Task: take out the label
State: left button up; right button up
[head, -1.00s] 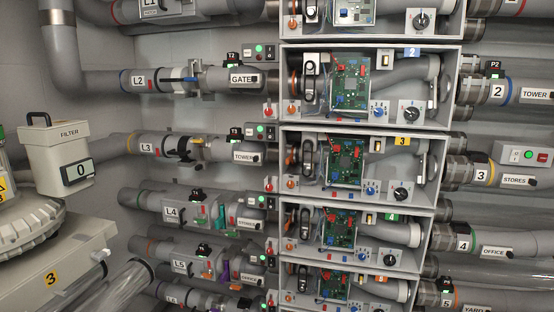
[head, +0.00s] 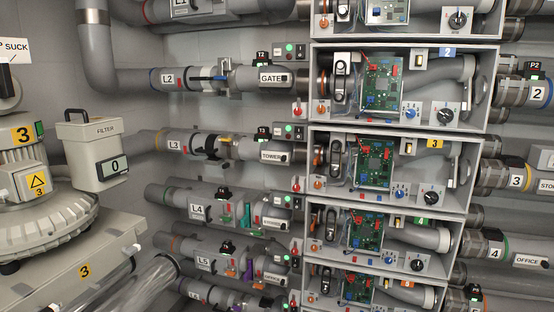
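Several labels show in the head view, and I cannot tell which one the task means. On the left pipes are a GATE label (head: 273,78), a TOWER label (head: 272,156) and number labels such as L2 (head: 168,79), L3 (head: 174,145) and L4 (head: 197,209). On the right pipes, an OFFICE label (head: 527,260) sits beside number 4 (head: 495,253). Neither of my grippers is in view.
Stacked open grey boxes (head: 484,96) hold green circuit boards (head: 381,84), switches and knobs. At left stand a grey machine marked 3 (head: 50,215) and a filter canister (head: 95,140) showing 0. A clear tube (head: 140,290) lies low at left.

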aim_at(265, 155)
jog(key=i+l, duration=0.75)
